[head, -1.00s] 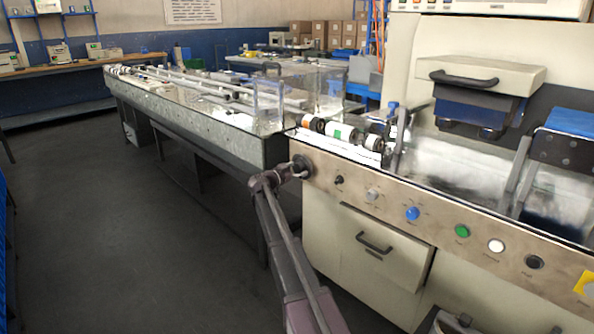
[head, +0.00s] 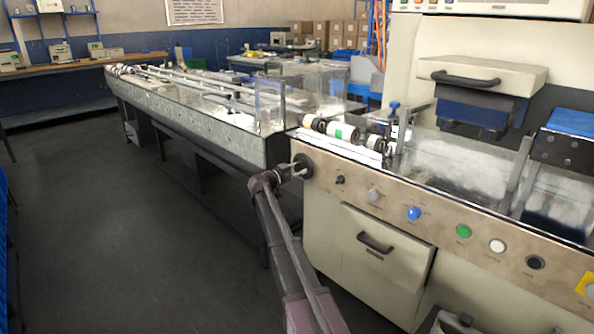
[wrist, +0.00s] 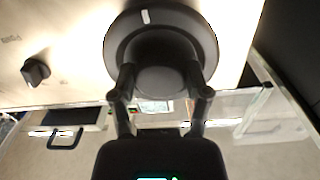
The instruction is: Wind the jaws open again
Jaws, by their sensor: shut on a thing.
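A dark round knob (wrist: 160,35) fills the upper middle of the wrist view. A short white mark sits on its rim, a little left of the top. My gripper (wrist: 162,88) is shut on the knob, one finger on each side of its narrower grip. In the head view the knob (head: 303,163) is at the left end of the machine's front panel (head: 335,170), and my gripper (head: 290,173) meets it from the left. I cannot tell which part of the machine is the jaws.
A small black knob (head: 340,180), a grey knob (head: 373,195), a blue button (head: 413,213) and a green button (head: 463,231) follow along the panel. A drawer (head: 385,245) is below. White rolls (head: 342,131) lie above. A long conveyor (head: 195,105) stretches left. The floor at left is clear.

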